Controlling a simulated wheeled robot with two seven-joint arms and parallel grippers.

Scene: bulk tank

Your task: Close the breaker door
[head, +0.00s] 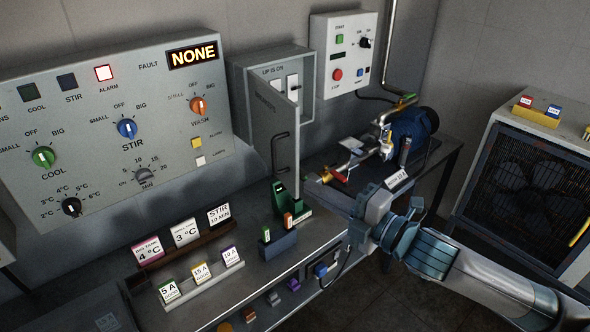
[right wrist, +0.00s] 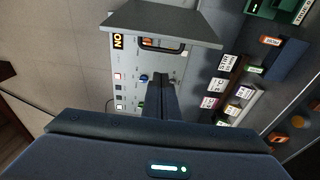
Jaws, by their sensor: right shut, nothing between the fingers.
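The breaker door (head: 262,125) is a grey panel with a black bar handle (head: 280,152). It stands open, swung out from the left side of the grey breaker box (head: 309,88), so switches inside show. In the right wrist view the door (right wrist: 165,18) appears at the top, with the handle (right wrist: 162,46) below its edge. My right gripper (head: 313,186) is to the right of the door and below the box, apart from the door as far as I can tell. Its fingers (right wrist: 160,80) are together and empty. My left gripper is not in view.
A large control panel (head: 110,110) is on the wall at left. The bench holds label cards (head: 185,232), a green holder (head: 290,215) and a blue block (head: 278,245). A pump with a blue motor (head: 412,130) stands behind my right arm. A fan unit (head: 530,170) stands at right.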

